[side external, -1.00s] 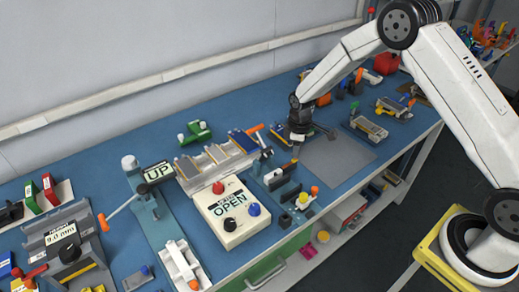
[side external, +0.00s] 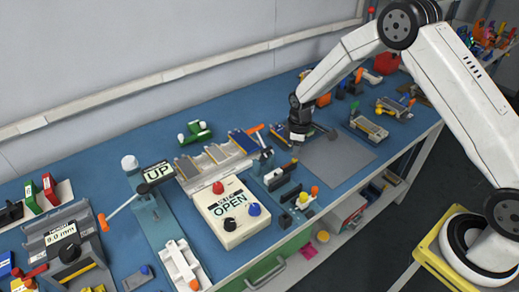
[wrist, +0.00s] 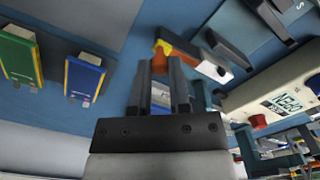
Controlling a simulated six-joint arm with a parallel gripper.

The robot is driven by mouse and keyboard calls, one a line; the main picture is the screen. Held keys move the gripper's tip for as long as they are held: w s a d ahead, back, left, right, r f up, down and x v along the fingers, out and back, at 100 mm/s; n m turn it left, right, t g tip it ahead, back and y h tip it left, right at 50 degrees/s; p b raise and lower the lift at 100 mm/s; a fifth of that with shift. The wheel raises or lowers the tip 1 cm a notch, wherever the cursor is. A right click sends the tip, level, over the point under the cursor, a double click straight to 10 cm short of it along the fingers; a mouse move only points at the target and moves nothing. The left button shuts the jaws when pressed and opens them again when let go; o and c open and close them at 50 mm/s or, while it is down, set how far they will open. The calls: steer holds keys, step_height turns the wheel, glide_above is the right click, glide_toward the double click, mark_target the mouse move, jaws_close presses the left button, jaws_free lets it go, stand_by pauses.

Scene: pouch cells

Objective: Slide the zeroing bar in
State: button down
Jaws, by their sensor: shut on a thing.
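My gripper (wrist: 161,62) points down over the bench in the side view, to the right of the NEST box. In the wrist view its two dark fingers are close together, shut on the orange end of a small bar-like piece (wrist: 205,66). That piece has a yellow section and a pale grey body, and I take it to be the zeroing bar. In the side view the fingers and the held end are too small to make out clearly. Just left of them is a low grey block (side external: 275,181), and I cannot tell whether the bar touches it.
The cream NEST OPEN box (side external: 232,212) has red, black and blue knobs. The cell tray (side external: 213,160), a clamp with an orange handle (side external: 254,129) and the UP stand (side external: 158,172) crowd the left. A bare grey plate (side external: 338,160) lies right of my gripper.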

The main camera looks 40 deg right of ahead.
steer(key=shift+a, duration=3.15)
steer(key=c, duration=0.6)
jaws_free()
steer(key=shift+r, duration=0.1)
steer(key=shift+r, duration=3.85)
steer(key=shift+r, duration=0.1)
